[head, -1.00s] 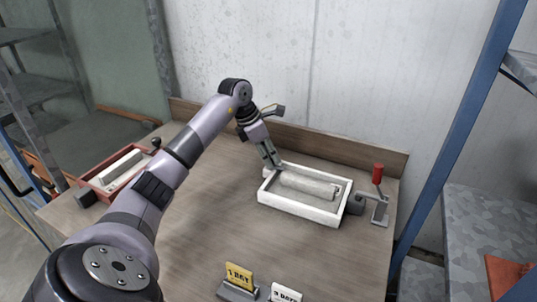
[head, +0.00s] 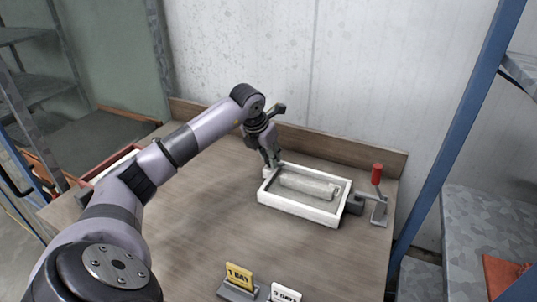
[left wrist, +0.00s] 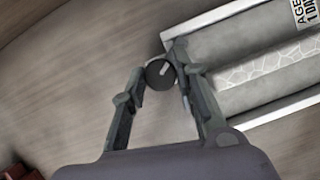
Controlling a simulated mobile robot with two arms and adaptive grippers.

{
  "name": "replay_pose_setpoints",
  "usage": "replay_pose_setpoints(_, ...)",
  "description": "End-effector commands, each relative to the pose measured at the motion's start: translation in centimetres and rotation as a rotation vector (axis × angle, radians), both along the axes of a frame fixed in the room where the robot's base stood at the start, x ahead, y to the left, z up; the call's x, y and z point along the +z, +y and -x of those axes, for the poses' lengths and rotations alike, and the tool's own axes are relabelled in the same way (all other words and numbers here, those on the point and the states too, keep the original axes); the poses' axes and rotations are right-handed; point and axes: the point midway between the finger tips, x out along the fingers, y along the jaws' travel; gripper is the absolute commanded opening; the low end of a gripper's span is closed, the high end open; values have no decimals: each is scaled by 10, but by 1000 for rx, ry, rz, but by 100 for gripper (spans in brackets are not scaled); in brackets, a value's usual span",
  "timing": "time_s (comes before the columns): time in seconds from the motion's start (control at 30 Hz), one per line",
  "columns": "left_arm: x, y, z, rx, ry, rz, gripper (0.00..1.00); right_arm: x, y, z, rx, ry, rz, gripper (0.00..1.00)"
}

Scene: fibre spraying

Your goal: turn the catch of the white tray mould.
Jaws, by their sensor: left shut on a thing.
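The white tray mould (head: 298,213) lies on the bench, a shallow white frame with a pale roll-like block inside. In the left wrist view its white rim (left wrist: 270,116) runs along the right side, with a label reading "AGED 1 DAY" inside. The catch (left wrist: 160,73) is a round dark knob with a pale line across it, at the tray's end. My left gripper (head: 270,163) is at the tray's far left corner. In the left wrist view its fingers (left wrist: 163,71) are shut on the knob from both sides. My right gripper is out of view.
A grey clamp with a red handle (head: 377,174) stands at the tray's right end. A red-sided tray (head: 112,167) is partly hidden behind my left arm. A yellow "1 DAY" sign (head: 239,276) and a white sign (head: 285,293) stand at the front. The bench middle is clear.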

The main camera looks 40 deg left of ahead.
Motion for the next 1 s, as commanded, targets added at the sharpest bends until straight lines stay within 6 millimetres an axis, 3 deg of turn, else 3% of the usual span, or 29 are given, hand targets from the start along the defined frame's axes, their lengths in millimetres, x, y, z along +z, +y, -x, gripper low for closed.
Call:
replay_pose_setpoints(0.6, 2, -3, -2, 582, -3, 0, 0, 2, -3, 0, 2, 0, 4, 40)
replay_pose_setpoints(1.0, 1, -4, -3, 875, -3, 1, 0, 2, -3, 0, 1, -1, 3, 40)
